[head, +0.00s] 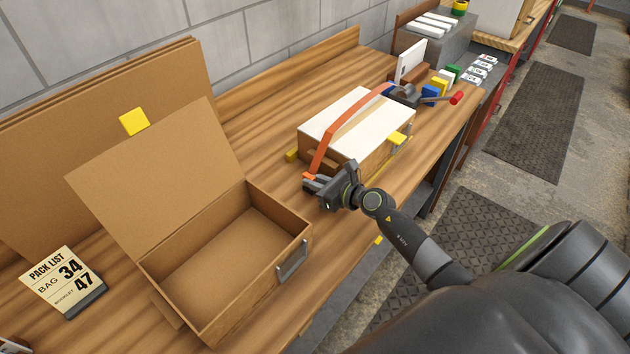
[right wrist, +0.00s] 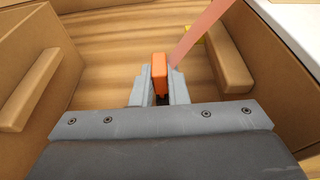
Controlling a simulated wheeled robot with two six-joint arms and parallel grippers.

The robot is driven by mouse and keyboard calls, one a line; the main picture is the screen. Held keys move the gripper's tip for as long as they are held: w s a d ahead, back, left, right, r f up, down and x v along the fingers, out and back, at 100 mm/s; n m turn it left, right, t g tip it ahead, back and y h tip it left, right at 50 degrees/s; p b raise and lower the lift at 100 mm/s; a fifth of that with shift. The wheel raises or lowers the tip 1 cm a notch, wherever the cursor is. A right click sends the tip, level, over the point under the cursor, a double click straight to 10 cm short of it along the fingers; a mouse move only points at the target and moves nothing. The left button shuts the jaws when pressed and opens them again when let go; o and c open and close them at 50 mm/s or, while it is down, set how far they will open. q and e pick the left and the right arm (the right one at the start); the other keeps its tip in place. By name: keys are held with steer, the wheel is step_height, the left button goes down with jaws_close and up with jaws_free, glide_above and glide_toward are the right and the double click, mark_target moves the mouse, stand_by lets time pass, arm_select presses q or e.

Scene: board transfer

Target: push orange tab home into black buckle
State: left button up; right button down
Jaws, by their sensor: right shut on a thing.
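An orange strap (head: 345,128) runs across the top of a white-topped box (head: 335,110) and down its near left side. Its orange tab (right wrist: 159,74) stands between the fingers of my right gripper (head: 314,183), which is shut on it beside the box. The gripper also shows in the right wrist view (right wrist: 158,90). A black fitting (head: 404,94) sits at the far end of the box by the strap's other end; I cannot tell for sure that it is the buckle. The tab and this fitting are well apart. My left gripper is out of view.
An open cardboard box (head: 215,255) stands to the left of the strapped box, with a pack list card (head: 62,280) beside it. A red-ended handle (head: 456,98) sticks out near the bench's front edge. Bare bench (head: 270,120) lies behind the strapped box.

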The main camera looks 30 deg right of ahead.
steer(key=shift+f+b, duration=0.55)
steer(key=shift+f, duration=0.15)
steer(key=c, duration=1.3)
jaws_free()
steer(key=shift+c, duration=0.2)
steer(key=shift+s+r, duration=0.1)
steer(key=b+v, duration=0.1)
steer(key=v, duration=1.5)
steer(key=shift+b, duration=0.35)
steer(key=shift+s+d+r, duration=0.15)
steer(key=shift+s+d, duration=0.05)
steer(key=shift+s, duration=0.4)
